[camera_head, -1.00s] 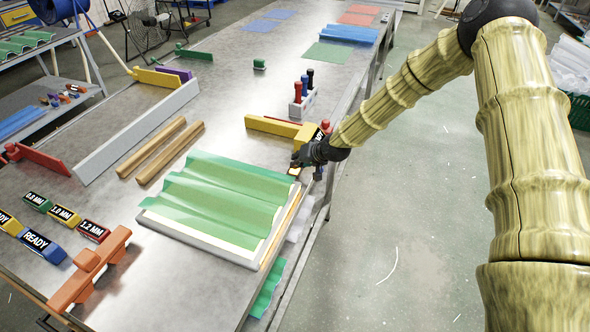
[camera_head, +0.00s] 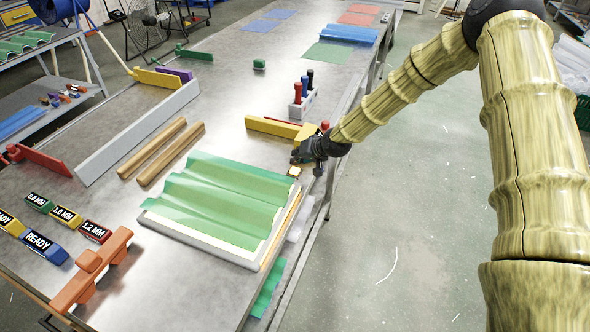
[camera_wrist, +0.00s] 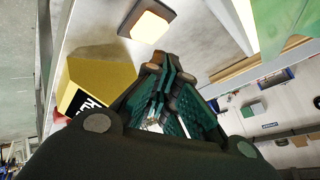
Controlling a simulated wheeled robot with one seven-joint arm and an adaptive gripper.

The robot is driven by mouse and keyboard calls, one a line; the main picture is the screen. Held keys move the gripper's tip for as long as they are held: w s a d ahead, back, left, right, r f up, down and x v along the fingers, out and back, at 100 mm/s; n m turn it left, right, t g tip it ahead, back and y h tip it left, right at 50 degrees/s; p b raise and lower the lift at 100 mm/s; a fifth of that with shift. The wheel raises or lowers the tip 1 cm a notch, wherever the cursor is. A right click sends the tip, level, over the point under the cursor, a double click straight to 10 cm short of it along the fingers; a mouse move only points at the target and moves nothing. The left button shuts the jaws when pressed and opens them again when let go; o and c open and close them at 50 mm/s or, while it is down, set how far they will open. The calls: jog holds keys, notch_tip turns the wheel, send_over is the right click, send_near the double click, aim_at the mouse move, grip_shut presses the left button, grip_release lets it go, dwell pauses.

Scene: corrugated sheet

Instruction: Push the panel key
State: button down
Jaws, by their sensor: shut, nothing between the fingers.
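The panel key is a small glowing cream square (camera_head: 294,171) in a dark frame, at the right edge of the bench just beyond the corner of the green corrugated sheet (camera_head: 225,190). In the wrist view the lit key (camera_wrist: 150,27) lies ahead of the fingertips, slightly left. My gripper (camera_head: 300,158) is low at the bench's right edge, just beyond the key. In the wrist view my gripper (camera_wrist: 168,72) has its fingertips together and empty, with a visible gap between them and the key. Its height above the bench is hard to tell.
A yellow block (camera_wrist: 95,80) with a black label stands close to the left of my fingers. A yellow bar (camera_head: 272,126) lies behind my gripper. The sheet rests on a white tray (camera_head: 200,240). A holder (camera_head: 301,107) with coloured handles stands farther back.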

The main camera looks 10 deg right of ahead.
aim_at(297, 168)
notch_tip(297, 168, up, 5)
jog(key=shift+r+p, duration=0.2)
jog(key=shift+p, duration=0.95)
dwell(0.7)
